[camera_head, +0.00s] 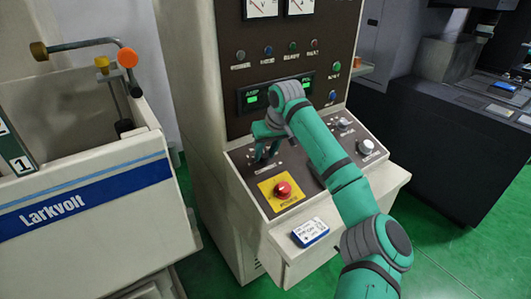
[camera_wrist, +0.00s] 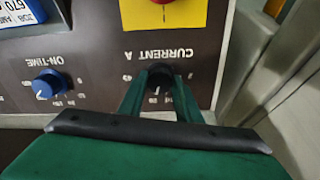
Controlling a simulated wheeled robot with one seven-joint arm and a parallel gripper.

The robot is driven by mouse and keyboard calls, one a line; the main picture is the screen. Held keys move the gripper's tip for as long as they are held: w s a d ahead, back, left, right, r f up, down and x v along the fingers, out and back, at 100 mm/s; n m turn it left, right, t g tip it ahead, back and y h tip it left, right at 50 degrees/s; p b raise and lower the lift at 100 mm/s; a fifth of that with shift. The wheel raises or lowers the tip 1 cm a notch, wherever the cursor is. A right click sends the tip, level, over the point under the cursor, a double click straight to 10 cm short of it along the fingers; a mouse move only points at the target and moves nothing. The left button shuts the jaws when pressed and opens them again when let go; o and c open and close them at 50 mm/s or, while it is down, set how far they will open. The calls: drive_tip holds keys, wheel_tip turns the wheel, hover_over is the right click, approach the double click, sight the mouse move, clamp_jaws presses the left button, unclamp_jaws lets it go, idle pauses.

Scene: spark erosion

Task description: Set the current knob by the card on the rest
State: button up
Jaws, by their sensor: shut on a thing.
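In the head view my gripper (camera_head: 266,153) reaches down to the left part of the sloping panel and hides the knob. Its pointer setting is not readable. The white and blue card (camera_head: 310,232) lies on the pale rest at the panel's front.
A red stop button (camera_head: 283,189) on a yellow plate sits just in front of my gripper. A blue ON-TIME knob (camera_wrist: 48,85) is beside the current knob in the wrist view. A white knob (camera_head: 366,146) is at the panel's right. A Larkvolt tank (camera_head: 95,215) stands left.

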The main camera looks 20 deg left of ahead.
drive_tip(key=m, duration=0.4)
drive_tip(key=shift+a, duration=0.15)
drive_tip(key=shift+o, duration=0.2)
drive_tip(key=shift+m, duration=1.5)
drive_tip(key=shift+c, duration=0.2)
drive_tip(key=o, duration=1.1)
drive_tip(key=shift+r, duration=0.1)
drive_tip(key=v, duration=1)
drive_tip(key=shift+s+r, duration=0.2)
drive_tip(key=shift+r, duration=0.15)
